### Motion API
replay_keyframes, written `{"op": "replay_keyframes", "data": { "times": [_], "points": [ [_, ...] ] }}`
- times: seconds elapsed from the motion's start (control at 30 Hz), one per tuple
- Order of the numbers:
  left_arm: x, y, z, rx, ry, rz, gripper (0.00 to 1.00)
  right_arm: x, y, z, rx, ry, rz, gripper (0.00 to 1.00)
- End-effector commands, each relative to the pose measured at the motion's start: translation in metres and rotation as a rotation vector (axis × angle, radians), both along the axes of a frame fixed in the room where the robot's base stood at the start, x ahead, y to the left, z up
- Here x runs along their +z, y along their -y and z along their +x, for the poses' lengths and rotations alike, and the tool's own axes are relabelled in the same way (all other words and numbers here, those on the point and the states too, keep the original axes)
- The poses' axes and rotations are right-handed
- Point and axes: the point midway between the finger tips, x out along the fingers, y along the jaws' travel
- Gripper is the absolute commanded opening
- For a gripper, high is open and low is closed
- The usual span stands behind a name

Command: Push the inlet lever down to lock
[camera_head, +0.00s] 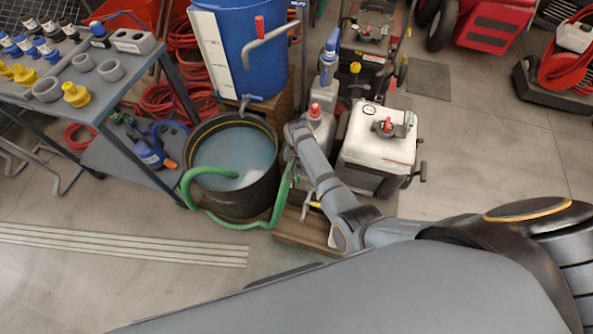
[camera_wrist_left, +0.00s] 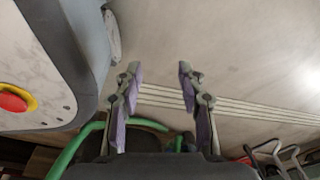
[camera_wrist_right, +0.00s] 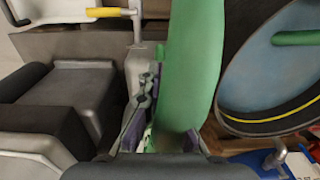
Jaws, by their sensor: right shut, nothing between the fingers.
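A yellow-handled lever (camera_head: 315,204) sits low beside the green hose's end, and it shows at the top left of the right wrist view (camera_wrist_right: 108,12). I take it for the inlet lever, though its exact angle is hard to tell. The green hose (camera_head: 188,190) runs from the black tub to the pump. My right gripper (camera_wrist_right: 153,88) is shut and empty below the lever in its wrist view; the hose crosses its right finger. In the head view my right arm hides most of it. My left gripper (camera_wrist_left: 160,68) is open and empty above the floor.
The black tub (camera_head: 192,165) of water stands left of the pump, under a blue drum (camera_head: 240,60). A white-topped machine (camera_head: 375,150) stands to its right. A cart with fittings (camera_head: 110,105) is at the left.

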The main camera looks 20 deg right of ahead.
Motion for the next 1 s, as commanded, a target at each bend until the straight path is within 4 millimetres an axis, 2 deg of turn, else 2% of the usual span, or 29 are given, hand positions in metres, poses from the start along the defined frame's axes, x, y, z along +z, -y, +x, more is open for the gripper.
{"op": "replay_keyframes", "data": {
  "times": [0.03,0.37,0.4,1.0],
  "points": [
    [0.005,0.001,-0.002,0.0,0.004,-0.001,0.4,0.007,0.0,-0.001,0.0,-0.001,0.001,0.0],
    [0.014,0.002,-0.037,-0.001,-0.003,-0.004,0.4,0.025,-0.002,-0.003,0.0,0.0,0.0,0.0],
    [0.022,0.002,-0.035,-0.001,0.0,-0.004,0.4,0.032,-0.003,-0.004,0.0,0.0,0.0,0.0],
    [0.092,0.002,-0.033,0.0,0.001,-0.004,0.4,0.088,-0.009,-0.013,0.001,-0.002,0.001,0.0]
  ]
}}
